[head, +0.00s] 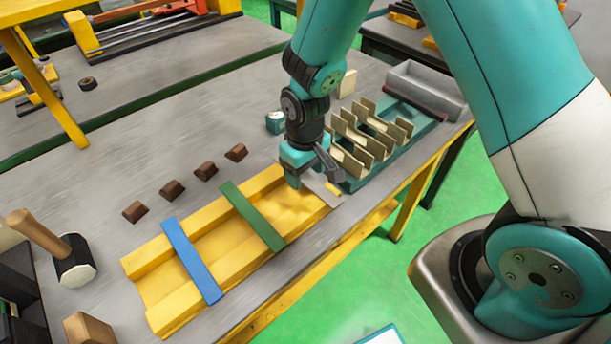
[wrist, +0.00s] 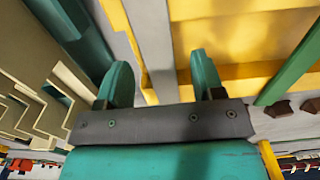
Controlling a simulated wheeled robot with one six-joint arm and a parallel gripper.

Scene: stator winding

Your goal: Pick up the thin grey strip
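In the head view the strip (head: 324,189) shows in part at the tray's right end, partly hidden by my gripper. My gripper (head: 308,176) points down over that end of the tray. In the wrist view my gripper (wrist: 163,80) has its teal fingers wide apart, one on each side of the strip. No contact with the strip can be made out.
The yellow tray (head: 158,287) carries a blue strip (head: 192,260) and a green strip (head: 252,217) across it. A teal rack of cream channel pieces (head: 368,133) stands close on the right. Several brown blocks (head: 171,190) and a mallet (head: 72,258) lie to the left.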

